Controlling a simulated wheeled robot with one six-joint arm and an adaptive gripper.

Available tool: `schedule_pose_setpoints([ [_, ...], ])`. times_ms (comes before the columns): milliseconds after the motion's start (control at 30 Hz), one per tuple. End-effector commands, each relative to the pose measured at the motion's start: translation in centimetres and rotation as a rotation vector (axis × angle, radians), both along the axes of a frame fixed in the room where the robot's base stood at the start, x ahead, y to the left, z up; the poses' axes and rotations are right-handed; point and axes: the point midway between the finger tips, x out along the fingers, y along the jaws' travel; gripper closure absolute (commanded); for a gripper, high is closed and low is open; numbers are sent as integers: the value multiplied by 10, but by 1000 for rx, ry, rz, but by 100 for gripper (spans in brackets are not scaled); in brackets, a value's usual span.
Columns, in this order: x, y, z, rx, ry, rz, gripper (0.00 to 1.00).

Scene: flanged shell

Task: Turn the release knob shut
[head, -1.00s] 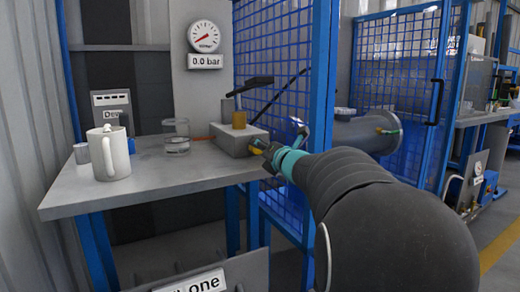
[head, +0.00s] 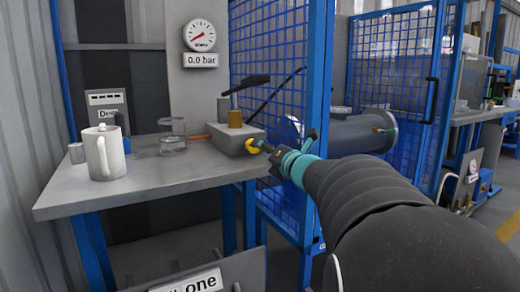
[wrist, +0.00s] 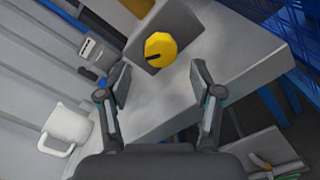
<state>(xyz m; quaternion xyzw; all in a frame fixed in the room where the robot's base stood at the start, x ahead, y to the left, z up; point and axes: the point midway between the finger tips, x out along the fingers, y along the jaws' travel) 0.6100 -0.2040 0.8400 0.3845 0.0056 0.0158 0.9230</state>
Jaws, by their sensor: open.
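The release knob (wrist: 160,49) is yellow and round with a dark slot or pointer mark on its face. It sits on the front of a grey pump block (head: 228,139) at the table's right end; the knob also shows in the head view (head: 254,146). My gripper (wrist: 160,85) is open, its two fingers spread below the knob in the wrist view, with nothing between them. In the head view my gripper (head: 272,155) is just right of the knob and partly overlaps it. I cannot tell whether they touch.
A gauge (head: 200,36) above reads 0.0 bar. A pump lever (head: 246,84) rises over the block. Blue mesh fencing (head: 268,60) stands behind.

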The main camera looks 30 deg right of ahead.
Motion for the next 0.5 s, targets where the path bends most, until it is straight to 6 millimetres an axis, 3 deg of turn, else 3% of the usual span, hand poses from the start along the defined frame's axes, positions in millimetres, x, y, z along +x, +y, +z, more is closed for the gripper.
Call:
schedule_pose_setpoints([
  [200,-22,-1,-1,2,1,-1,31],
  [500,-27,0,-1,1,1,1,31],
])
